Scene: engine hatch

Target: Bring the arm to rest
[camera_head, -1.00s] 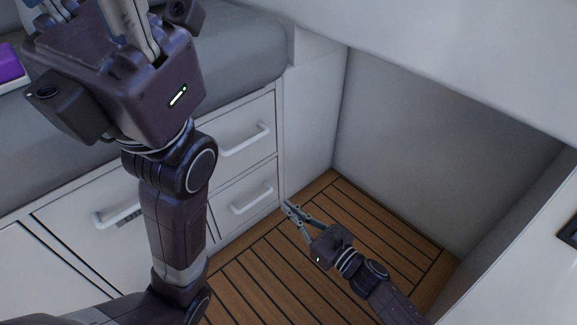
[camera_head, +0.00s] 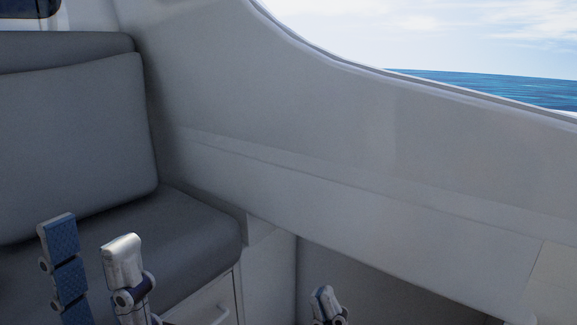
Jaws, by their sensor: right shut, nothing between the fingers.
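My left gripper (camera_head: 92,248) stands at the lower left with its fingers pointing up. Its two fingers are apart, one with a blue ribbed pad showing, and nothing shows between them. My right gripper (camera_head: 326,296) shows only its fingertips at the bottom edge, right of the left one. Its fingers are together and empty. Both arms behind the grippers are out of the picture.
A grey cushioned bench (camera_head: 190,235) with a backrest (camera_head: 75,140) is at the left, above a white drawer front (camera_head: 208,306). A pale hull wall (camera_head: 350,140) runs across under a window showing sea (camera_head: 490,88). A recess (camera_head: 365,285) lies below the wall.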

